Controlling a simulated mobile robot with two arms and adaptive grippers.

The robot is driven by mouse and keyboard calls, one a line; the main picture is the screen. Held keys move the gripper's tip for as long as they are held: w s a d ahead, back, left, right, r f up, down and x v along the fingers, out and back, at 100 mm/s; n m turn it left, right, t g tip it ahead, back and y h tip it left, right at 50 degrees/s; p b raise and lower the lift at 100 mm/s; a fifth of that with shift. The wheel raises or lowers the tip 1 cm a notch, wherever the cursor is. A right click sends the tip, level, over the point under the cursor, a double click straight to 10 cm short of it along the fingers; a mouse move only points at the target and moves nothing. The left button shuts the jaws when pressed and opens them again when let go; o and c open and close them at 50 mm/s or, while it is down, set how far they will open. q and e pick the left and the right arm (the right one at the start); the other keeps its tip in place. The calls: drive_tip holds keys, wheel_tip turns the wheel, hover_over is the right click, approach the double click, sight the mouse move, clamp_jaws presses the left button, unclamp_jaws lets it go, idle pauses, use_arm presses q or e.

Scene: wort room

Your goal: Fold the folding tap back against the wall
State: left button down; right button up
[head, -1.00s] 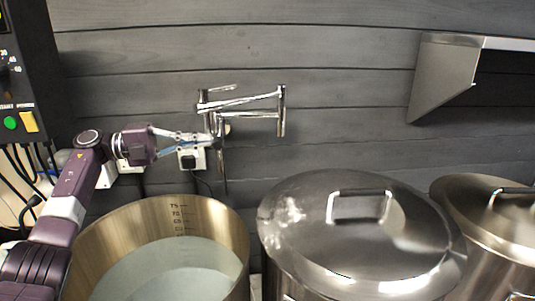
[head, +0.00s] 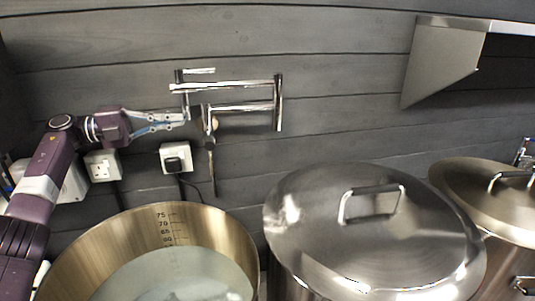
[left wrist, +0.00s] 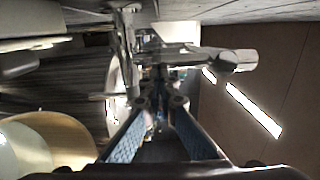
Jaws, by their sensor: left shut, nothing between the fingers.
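The chrome folding tap (head: 240,84) is on the grey plank wall, above the gap between the open pot and the lidded pot. Its upper bar runs left to right, with a short upright and handle at the left end. A lower bar (head: 240,107) runs below it, and an upright joins them at the right. My left gripper (head: 184,116) is shut and empty, just below the tap's left end; I cannot tell whether it touches. In the left wrist view, its blue fingers (left wrist: 160,100) converge close to chrome tap parts (left wrist: 125,55). My right gripper is out of view.
An open steel pot (head: 85,255) with liquid and volume marks stands below my left arm. A lidded pot (head: 310,215) and another lidded pot (head: 465,180) stand to the right. Wall sockets (head: 175,152) with a cable lie below the tap. A steel shelf bracket (head: 435,65) is at upper right.

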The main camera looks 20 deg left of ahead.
use_arm(q)
drive_tip(key=shift+w+a+r, duration=0.2)
drive_tip(key=shift+w+r, duration=0.05)
drive_tip(key=shift+r, duration=0.25)
drive_tip(key=shift+w, duration=0.15)
drive_tip(key=v, duration=0.7)
drive_tip(key=shift+s+f, duration=0.35)
drive_tip(key=shift+s, duration=0.05)
